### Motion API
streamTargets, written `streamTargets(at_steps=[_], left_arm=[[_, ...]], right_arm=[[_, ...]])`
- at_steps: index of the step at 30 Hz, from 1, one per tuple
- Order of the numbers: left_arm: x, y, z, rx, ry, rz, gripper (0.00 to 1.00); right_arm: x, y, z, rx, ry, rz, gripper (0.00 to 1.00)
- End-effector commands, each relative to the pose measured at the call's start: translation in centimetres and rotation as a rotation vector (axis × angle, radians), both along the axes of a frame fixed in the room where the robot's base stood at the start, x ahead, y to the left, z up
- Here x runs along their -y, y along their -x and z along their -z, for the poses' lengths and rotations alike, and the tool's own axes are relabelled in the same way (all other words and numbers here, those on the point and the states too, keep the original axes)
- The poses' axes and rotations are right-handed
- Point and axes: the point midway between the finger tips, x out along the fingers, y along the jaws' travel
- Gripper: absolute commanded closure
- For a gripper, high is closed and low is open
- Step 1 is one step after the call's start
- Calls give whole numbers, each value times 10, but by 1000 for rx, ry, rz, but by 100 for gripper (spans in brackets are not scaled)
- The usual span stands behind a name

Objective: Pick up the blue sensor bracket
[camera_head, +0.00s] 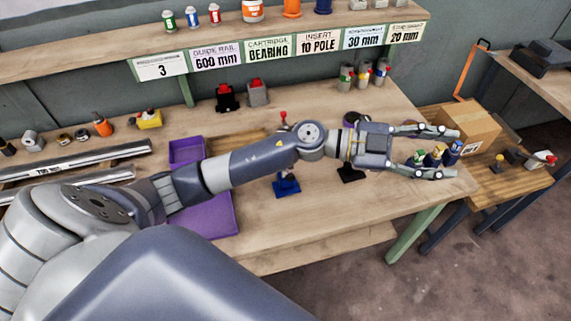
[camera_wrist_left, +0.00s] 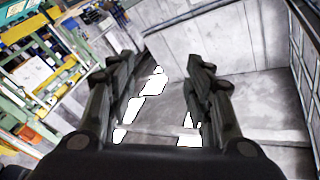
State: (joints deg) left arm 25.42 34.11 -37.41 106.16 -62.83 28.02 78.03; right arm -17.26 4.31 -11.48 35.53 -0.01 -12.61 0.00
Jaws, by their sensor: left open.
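The blue sensor bracket (camera_head: 286,187) stands on the wooden workbench (camera_head: 300,228), just below my left forearm in the head view. The arm crosses in front of its upper part. My left gripper (camera_head: 446,153) is open, far to the right of the bracket and over the bench's right end. In the left wrist view the gripper (camera_wrist_left: 164,70) has its fingers spread with nothing between them; the bracket does not show there. My right gripper is not in view.
A black bracket (camera_head: 351,173) stands right of the blue one. A purple tray (camera_head: 212,222) lies left. Small green, yellow and blue-topped items (camera_head: 436,157) appear between my fingers in the head view. A cardboard box (camera_head: 466,124) is beyond. The bench front is clear.

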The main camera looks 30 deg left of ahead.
Motion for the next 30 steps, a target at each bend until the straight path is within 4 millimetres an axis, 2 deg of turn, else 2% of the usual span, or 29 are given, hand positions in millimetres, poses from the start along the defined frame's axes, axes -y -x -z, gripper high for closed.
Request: streamTargets(at_steps=[2, 4, 5, 7, 8, 11, 12, 15, 18, 21, 23, 26, 30], left_arm=[[-3, 7, 20, -23, -173, 113, 53], [-16, 12, 45, -77, -341, 188, 53], [-25, 12, 56, -107, -416, 210, 53], [-56, 10, 80, -190, -600, 231, 53], [-72, 9, 89, -232, -679, 230, 53], [-141, 1, 111, -395, -941, 169, 53], [-170, -2, 115, -462, -1036, 126, 53], [-239, -6, 114, -623, -1223, -6, 53], [-288, -6, 106, -744, -1340, -125, 53], [-318, -3, 99, -819, -1402, -205, 53], [-327, -2, 97, -844, -1419, -230, 53], [-332, -1, 103, -861, -1431, -244, 53], [-331, 0, 125, -860, -1431, -241, 53]], right_arm=[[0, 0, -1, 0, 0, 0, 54], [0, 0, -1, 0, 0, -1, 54], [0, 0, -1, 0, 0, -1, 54], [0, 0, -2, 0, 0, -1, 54], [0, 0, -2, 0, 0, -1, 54], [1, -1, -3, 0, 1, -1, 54], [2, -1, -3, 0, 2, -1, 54], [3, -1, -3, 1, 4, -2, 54], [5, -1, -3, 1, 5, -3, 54], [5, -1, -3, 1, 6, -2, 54], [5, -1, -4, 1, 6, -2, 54], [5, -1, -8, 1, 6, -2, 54], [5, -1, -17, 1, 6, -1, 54]])
